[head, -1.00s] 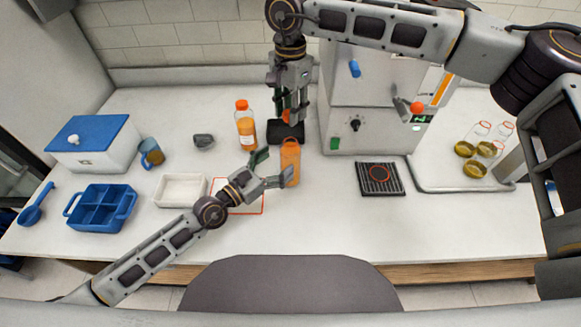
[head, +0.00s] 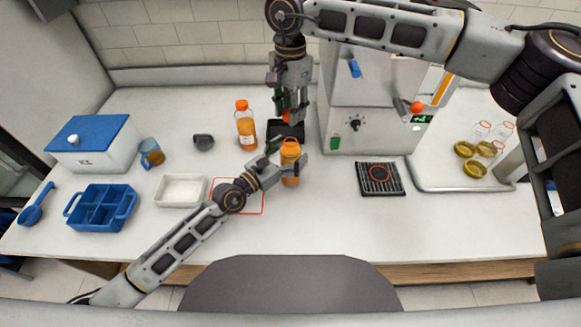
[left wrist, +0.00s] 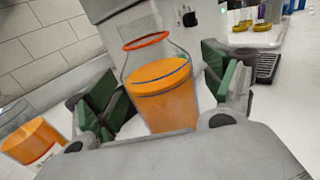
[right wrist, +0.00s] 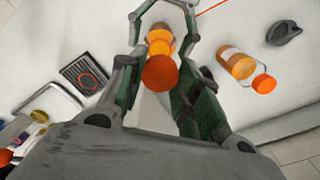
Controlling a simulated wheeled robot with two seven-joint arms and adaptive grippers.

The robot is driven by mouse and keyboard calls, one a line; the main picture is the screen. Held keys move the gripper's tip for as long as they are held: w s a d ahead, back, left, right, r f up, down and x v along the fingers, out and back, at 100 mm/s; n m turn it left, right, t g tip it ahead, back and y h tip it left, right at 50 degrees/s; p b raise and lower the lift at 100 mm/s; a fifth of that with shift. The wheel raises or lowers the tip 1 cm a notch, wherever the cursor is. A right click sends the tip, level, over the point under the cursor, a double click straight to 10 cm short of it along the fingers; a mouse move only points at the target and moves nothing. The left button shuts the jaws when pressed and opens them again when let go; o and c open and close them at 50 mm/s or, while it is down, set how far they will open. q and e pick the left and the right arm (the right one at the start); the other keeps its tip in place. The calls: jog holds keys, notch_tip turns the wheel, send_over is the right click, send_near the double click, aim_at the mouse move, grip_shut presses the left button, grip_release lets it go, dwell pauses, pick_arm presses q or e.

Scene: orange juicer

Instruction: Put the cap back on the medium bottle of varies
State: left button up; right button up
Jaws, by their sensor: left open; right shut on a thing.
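An uncapped bottle of orange juice (head: 290,170) stands upright on the counter. In the left wrist view the bottle (left wrist: 162,95) has a clear neck with an orange ring at its mouth. My left gripper (head: 287,160) is open, with one finger on each side of this bottle; I cannot tell whether they touch it. My right gripper (head: 287,118) points down above and slightly behind the bottle, shut on an orange cap (right wrist: 160,73). In the right wrist view the cap overlaps the bottle (right wrist: 159,40), hiding part of it.
A second bottle (head: 245,125), with an orange cap on, stands left of the grippers. The juicer (head: 365,125) is close on the right. A white tray (head: 181,190), blue divided tray (head: 101,208) and mug (head: 151,153) lie left. The front counter is mostly clear.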

pick_arm(q)
jog(key=shift+w+d, duration=0.2)
jog(key=shift+d, duration=0.05)
jog(key=c, duration=1.5)
jog(key=shift+c, duration=0.2)
pick_arm(e)
send_over(291, 138)
jog(key=shift+w+f, duration=0.1)
jog(key=shift+f, duration=2.4)
jog(key=shift+f, duration=0.1)
jog(key=shift+f, duration=0.75)
jog(key=shift+f, duration=0.55)
